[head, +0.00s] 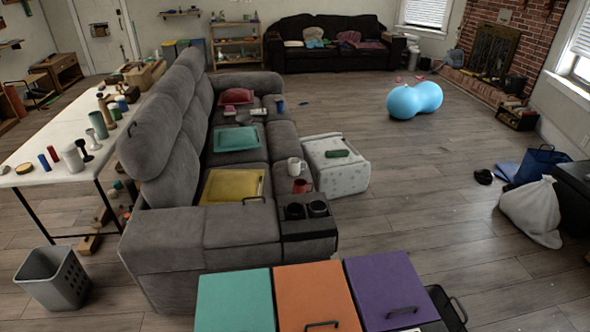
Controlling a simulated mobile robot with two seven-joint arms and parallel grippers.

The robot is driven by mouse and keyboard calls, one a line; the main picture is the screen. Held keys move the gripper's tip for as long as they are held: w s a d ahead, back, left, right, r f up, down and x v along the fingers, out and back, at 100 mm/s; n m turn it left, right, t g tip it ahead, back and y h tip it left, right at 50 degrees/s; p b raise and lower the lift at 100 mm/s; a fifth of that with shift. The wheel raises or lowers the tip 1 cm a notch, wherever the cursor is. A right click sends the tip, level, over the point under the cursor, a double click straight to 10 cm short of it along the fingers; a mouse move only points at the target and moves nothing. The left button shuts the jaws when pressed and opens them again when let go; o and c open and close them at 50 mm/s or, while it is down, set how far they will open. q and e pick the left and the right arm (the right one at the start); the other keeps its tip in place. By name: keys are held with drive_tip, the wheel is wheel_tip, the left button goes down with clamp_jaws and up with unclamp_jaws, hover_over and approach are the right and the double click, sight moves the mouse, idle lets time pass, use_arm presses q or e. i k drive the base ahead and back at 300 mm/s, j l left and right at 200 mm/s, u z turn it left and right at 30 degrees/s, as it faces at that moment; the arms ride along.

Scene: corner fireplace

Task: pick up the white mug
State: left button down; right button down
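The white mug (294,166) stands upright on the edge of the grey sofa's console, right of the seats. A red mug (301,186) sits just in front of it, close by. The white mug's handle points to the right. Neither of my grippers shows in the head view.
The grey sofa (165,240) fills the middle left, with a patterned ottoman (341,180) against its right side. Boxes with teal, orange and purple lids (315,297) stand at the front. A white table (40,175) is at left. Open wood floor (420,210) lies to the right.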

sight(297, 167)
drive_tip(key=l+z, duration=0.1)
drive_tip(key=z, duration=0.4)
drive_tip(key=l+z, duration=0.1)
drive_tip(key=z, duration=0.35)
drive_tip(key=i+l+z, duration=0.15)
drive_tip(key=l, duration=0.2)
drive_tip(key=i+l+z, duration=0.1)
drive_tip(key=l, duration=0.25)
drive_tip(key=i+l+z, duration=0.15)
drive_tip(key=l, duration=0.15)
drive_tip(key=i+l+z, duration=0.75)
drive_tip(key=i+z, duration=0.15)
drive_tip(key=i+l, duration=0.15)
drive_tip(key=i, duration=0.65)
drive_tip(key=i+l, duration=0.15)
drive_tip(key=i, duration=0.6)
drive_tip(key=i+j+u, duration=0.1)
drive_tip(key=i+u, duration=0.7)
drive_tip(key=i+l+u, duration=0.2)
drive_tip(key=i+u, duration=0.2)
drive_tip(key=i+j+u, duration=0.15)
drive_tip(key=i+u, duration=1.45)
drive_tip(key=i, duration=0.3)
drive_tip(key=i+l+u, duration=0.2)
drive_tip(key=i+u, duration=0.2)
drive_tip(key=i, duration=0.3)
